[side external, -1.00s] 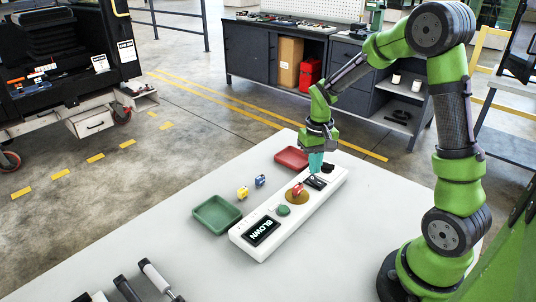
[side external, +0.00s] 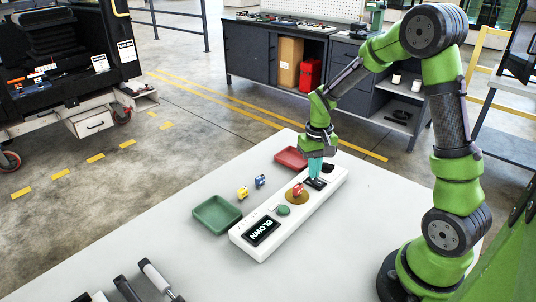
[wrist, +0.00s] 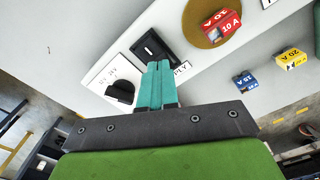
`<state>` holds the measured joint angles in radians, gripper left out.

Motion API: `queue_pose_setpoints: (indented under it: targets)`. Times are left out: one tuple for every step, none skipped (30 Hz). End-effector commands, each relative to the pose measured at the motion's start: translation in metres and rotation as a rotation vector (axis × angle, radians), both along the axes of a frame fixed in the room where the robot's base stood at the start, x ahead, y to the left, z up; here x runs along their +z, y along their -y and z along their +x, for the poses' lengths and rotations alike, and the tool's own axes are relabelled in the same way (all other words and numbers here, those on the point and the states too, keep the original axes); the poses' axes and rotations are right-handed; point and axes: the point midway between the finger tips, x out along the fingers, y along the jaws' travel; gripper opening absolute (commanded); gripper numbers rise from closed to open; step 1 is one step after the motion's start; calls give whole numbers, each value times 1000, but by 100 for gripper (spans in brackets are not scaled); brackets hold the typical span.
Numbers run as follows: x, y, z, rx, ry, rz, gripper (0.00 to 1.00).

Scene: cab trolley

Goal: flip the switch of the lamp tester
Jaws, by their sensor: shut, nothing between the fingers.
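The lamp tester (side external: 270,233) is a long white box on the table, with a lit display reading "BLOWN" (side external: 262,231). Its black rocker switch (side external: 311,186) sits in a dark plate near the far end. In the wrist view the switch (wrist: 150,47) lies just beyond my fingertips, beside a partly covered label ending in "PLY". My gripper (side external: 316,180) points down with its teal fingers shut and empty. In the wrist view the fingertips (wrist: 159,66) overlap the near edge of the switch plate; I cannot tell whether they touch it.
A black knob (wrist: 120,92) is beside the switch. A red 10 A fuse (wrist: 221,25) sits on a brown disc (wrist: 197,30), with a green button (side external: 283,210) further along. Blue (wrist: 245,81) and yellow (wrist: 291,57) fuses lie beside the tester, near green (side external: 217,224) and red (side external: 291,157) trays.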

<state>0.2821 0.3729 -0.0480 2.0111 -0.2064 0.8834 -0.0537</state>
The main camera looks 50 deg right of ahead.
Motion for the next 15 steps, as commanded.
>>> queue_pose_setpoints:
  targets:
    - [-1,0,0,0,-1,1,0]
    - [-1,0,0,0,0,0,0]
    - [-2,0,0,0,0,0,0]
    - [-2,0,0,0,0,0,0]
    - [-3,0,0,0,0,0,0]
    - [-4,0,0,0,0,0,0]
    - [-4,0,0,0,0,0,0]
    - [-4,0,0,0,-1,1,0]
    - [-5,0,0,0,-1,1,0]
    - [-6,0,-1,0,-1,1,0]
    - [-6,0,-1,0,-2,0,0]
    - [-7,0,-1,0,-2,0,0]
    - [-7,0,-1,0,-2,0,0]
    - [-8,0,-1,0,-2,0,0]
    - [-8,0,-1,0,-2,0,0]
